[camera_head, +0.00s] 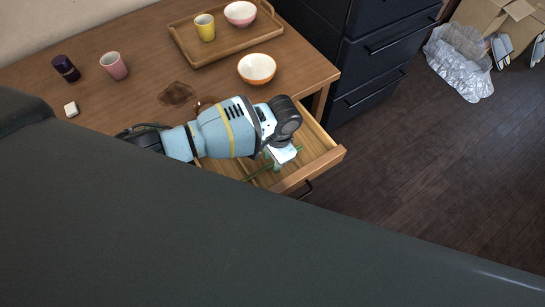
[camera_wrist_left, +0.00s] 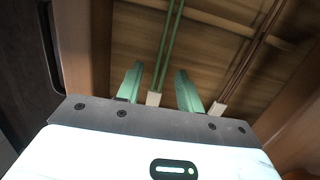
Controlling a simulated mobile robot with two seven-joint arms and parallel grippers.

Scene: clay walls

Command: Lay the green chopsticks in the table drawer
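The table drawer (camera_head: 318,168) is pulled open at the table's right side. My left gripper (camera_head: 272,158) reaches into it from above. In the left wrist view its two green fingers (camera_wrist_left: 160,69) stand apart. The green chopsticks (camera_head: 258,172) are a thin pair at the drawer. In the wrist view the green chopsticks (camera_wrist_left: 170,40) run between the fingers towards a small white block, with gaps on both sides. They appear to lie over the wooden drawer floor (camera_wrist_left: 205,58). Whether they touch the floor is unclear. My right gripper is out of view.
A dark brown pair of sticks (camera_wrist_left: 252,55) lies right of the green ones. Dark cabinet drawers (camera_head: 375,50) stand behind.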

